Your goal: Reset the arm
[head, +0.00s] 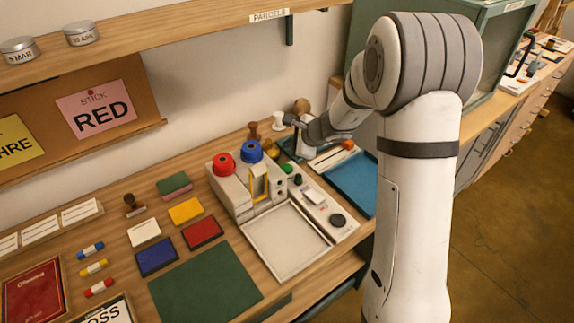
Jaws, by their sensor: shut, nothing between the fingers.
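My white and grey arm reaches from the right over the back of the wooden worktop (130,202). My gripper (291,121) is at the back of the worktop, near a small white cup-like item (278,121) and some wooden-handled stamps (254,131). It is shut with nothing in it. It is small in this view, and I cannot tell whether it touches anything. It is behind and to the right of a white machine (235,190) with red (224,164) and blue (251,151) tops.
Coloured blocks, a green mat (205,285) and small tubes fill the left. A shelf (150,33) overhangs the back. A greenish cabinet (500,50) stands behind my arm.

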